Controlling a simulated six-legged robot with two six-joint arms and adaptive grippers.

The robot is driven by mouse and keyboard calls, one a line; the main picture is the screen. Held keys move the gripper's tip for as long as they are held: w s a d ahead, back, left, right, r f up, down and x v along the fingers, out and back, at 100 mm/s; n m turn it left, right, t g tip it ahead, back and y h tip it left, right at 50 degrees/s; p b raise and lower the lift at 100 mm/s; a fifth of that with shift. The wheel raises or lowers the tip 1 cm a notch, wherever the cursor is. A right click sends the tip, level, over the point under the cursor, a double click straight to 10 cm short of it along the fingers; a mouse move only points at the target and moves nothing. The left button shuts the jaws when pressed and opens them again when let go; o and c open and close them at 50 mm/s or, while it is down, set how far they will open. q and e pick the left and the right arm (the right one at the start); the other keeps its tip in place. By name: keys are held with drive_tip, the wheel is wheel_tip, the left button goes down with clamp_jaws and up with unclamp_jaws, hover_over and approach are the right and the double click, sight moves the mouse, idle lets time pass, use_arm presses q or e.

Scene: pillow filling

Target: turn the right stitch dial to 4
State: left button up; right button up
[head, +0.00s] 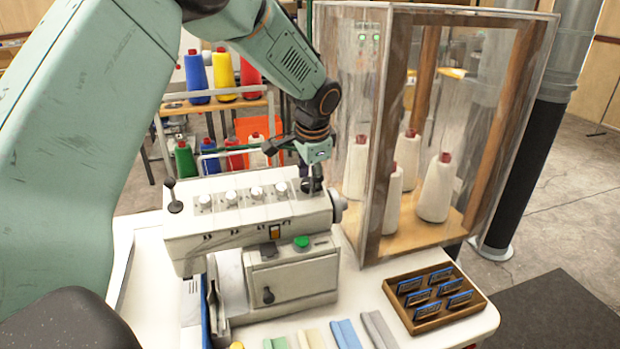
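The sewing machine (200,238) stands on the white table in the head view. A row of several white dials runs along its top, with the rightmost clearly visible white dial (281,189) just left of my gripper. The numbers on the dials are too small to read. My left gripper (312,184) points down at the right end of the machine's top, at a dark knob-like part. The fingers and that part overlap, so I cannot tell whether they touch or how wide the fingers are. My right gripper is not in view.
A clear-walled cabinet (455,235) with white thread cones stands close to the right of my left gripper. A wooden tray (432,322) of dark blue items sits at the table's front right. Coloured strips (345,334) lie at the front edge. A rack with coloured spools stands behind.

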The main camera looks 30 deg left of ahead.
use_arm(q)
drive_tip(key=shift+o, duration=0.4)
drive_tip(key=shift+w+f, duration=0.1)
drive_tip(key=shift+r, duration=0.2)
drive_tip(key=v, duration=1.1)
drive_tip(key=shift+r, duration=0.35)
drive_tip(key=shift+s, duration=0.25)
drive_tip(key=shift+w+d+f, duration=0.1)
